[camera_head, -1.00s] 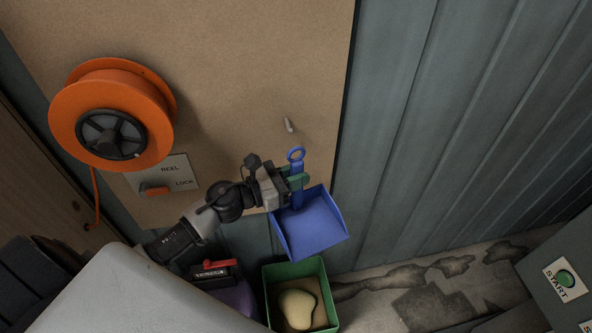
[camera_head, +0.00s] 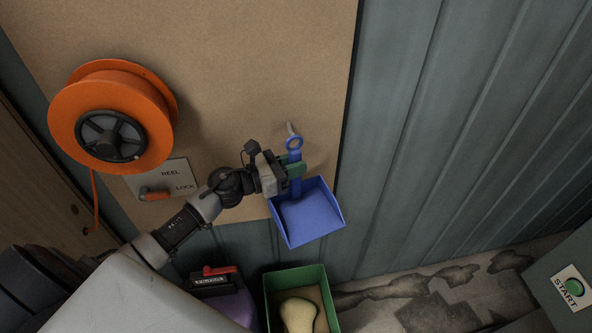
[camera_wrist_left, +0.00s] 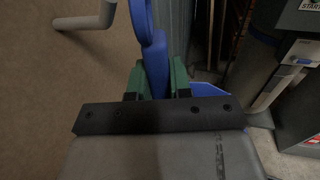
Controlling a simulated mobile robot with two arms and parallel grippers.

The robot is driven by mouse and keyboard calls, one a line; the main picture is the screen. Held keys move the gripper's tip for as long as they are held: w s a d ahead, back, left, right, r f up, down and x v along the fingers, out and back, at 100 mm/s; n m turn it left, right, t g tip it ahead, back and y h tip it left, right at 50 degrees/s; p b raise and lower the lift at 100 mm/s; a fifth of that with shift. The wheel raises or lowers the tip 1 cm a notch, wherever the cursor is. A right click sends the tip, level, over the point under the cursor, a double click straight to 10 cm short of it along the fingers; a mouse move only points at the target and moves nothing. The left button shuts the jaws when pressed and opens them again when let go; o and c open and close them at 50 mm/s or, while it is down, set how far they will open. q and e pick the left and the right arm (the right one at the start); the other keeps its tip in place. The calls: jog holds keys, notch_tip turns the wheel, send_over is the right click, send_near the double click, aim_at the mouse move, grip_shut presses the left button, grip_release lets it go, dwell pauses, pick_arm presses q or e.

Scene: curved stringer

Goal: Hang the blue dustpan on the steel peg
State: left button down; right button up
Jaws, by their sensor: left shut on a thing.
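The blue dustpan (camera_head: 308,218) hangs pan-down in front of the brown board, its handle upright with a ring (camera_head: 293,142) at the top. My left gripper (camera_head: 296,170) is shut on the dustpan's handle below the ring. The steel peg (camera_head: 290,128) sticks out of the board and shows right by the ring's upper edge in the head view. In the left wrist view the peg (camera_wrist_left: 82,22), with its upturned end, is left of the blue handle (camera_wrist_left: 155,62), with a small gap between them. The ring's top is cut off there. My right gripper is not in view.
An orange reel (camera_head: 112,115) and a reel lock plate (camera_head: 165,180) are on the board (camera_head: 240,70) at left. Below stand a green bin (camera_head: 322,276) holding a yellowish object, and a purple container (camera_head: 232,304). Corrugated wall (camera_head: 450,130) lies right.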

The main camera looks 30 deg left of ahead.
pick_arm(q)
jog(key=w+a+b, duration=0.1)
jog(key=w+b, duration=0.1)
jog(key=w+a+b, duration=0.1)
jog(key=w+a, duration=0.1)
jog(key=shift+a+f+b, duration=0.2)
jog(key=shift+a+b, duration=0.1)
jog(key=shift+b, duration=0.1)
dwell(0.5)
jog(key=shift+r, duration=0.1)
dwell(0.5)
jog(key=c, duration=1)
grip_release()
jog(key=shift+o, duration=0.2)
jog(key=shift+a, duration=0.1)
jog(key=b+v, duration=0.4)
jog(key=v, duration=0.6)
jog(key=shift+s+d, duration=0.2)
jog(key=shift+s, duration=0.2)
